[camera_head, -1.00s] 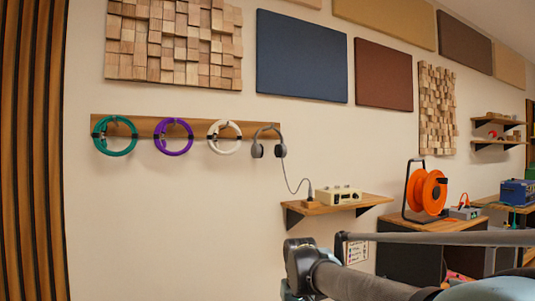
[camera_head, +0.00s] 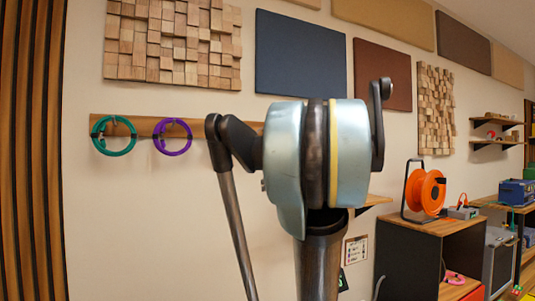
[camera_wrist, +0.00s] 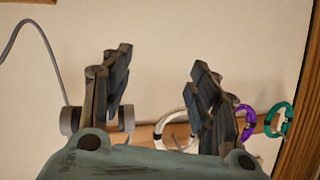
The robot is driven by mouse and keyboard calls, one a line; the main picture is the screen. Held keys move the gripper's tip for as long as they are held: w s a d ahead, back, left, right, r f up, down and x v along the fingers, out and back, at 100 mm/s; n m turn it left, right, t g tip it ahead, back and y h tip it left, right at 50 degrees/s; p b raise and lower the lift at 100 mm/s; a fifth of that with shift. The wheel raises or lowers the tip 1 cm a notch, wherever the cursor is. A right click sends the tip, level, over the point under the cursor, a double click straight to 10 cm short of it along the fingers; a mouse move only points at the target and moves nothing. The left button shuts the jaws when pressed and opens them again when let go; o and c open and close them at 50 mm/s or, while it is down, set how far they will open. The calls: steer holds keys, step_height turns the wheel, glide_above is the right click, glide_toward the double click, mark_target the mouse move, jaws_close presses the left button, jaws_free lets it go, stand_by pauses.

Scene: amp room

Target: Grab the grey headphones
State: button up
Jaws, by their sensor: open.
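The grey headphones (camera_wrist: 69,120) hang at the wooden wall rail (camera_wrist: 262,127), in the lower left of the wrist view. The left finger of my gripper (camera_wrist: 160,70) covers their middle, with an ear cup showing on each side of it. My gripper is open, with bare wall between its fingertips and nothing held. I cannot tell how far the headphones are from the fingers. In the head view my arm hides the headphones and the gripper.
A white ring-shaped item (camera_wrist: 172,124), a purple one (camera_head: 172,137) and a teal one (camera_head: 113,136) hang along the rail. A grey cable (camera_wrist: 42,45) runs up from the headphones in the wrist view. An orange reel (camera_head: 426,192) stands on a cabinet at right.

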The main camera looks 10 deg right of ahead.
steer(key=w+d+r+t+h, duration=0.1)
steer(key=w+d+r+t, duration=0.2)
steer(key=w+d+r, duration=0.3)
steer(key=w+d+r+t+h, duration=0.1)
steer(key=w+d+r+t, duration=0.15)
steer(key=d+r, duration=0.45)
steer(key=shift+m, duration=0.4)
steer(key=shift+a+r+x, duration=0.1)
steer(key=shift+r+x, duration=0.1)
steer(key=shift+x, duration=4.3)
steer(key=shift+a+r+x, duration=0.1)
steer(key=shift+r+x, duration=0.05)
steer(key=shift+x, duration=4.4)
steer(key=shift+s, duration=0.1)
steer(key=shift+c, duration=0.6)
jaws_close()
